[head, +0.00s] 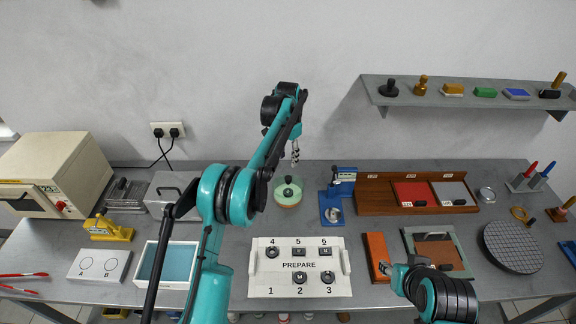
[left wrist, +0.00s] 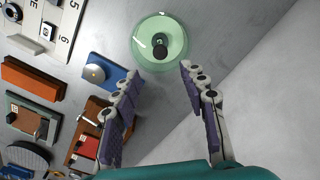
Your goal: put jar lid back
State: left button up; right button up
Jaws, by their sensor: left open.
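A round pale green see-through lid (head: 289,187) with a black knob is at the back middle of the bench. It looks to be on a low round jar with an orange-brown lower edge (head: 287,205); I cannot tell how it is seated. In the left wrist view the green lid (left wrist: 147,32) shows from above, knob near its centre. My left gripper (head: 295,155) hangs above and just behind the lid, fingers pointing down. In the left wrist view its fingers (left wrist: 160,72) are spread apart with nothing between them, and the lid lies beyond the tips.
A blue stand (head: 331,208) is close to the right of the jar, with a wooden divided box (head: 375,198) beyond it. A white numbered board (head: 262,290) lies in front. A grey metal box (head: 168,190) stands left. Bare bench surrounds the jar's left side.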

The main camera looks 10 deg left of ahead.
pick_arm(q)
jog(key=s+a+r+n+t, duration=0.2)
jog(key=s+r+n+t, duration=0.1)
jog(key=s+r, duration=1.3)
jog(key=s+f+n+t, duration=0.2)
jog(key=s+f, duration=0.2)
jog(key=s, duration=0.7)
jog(key=s+f+n+t, duration=0.1)
jog(key=s+f, duration=0.4)
jog(key=s, duration=0.7)
jog(key=shift+a+n+t, duration=0.3)
jog(key=shift+n+t, duration=0.1)
jog(key=shift+t, duration=0.2)
jog(key=shift+s+f, duration=0.1)
jog(key=shift+f, duration=0.05)
notch_tip(320, 180, down, 12)
jog(key=b, duration=1.2)
jog(key=shift+f, duration=0.1)
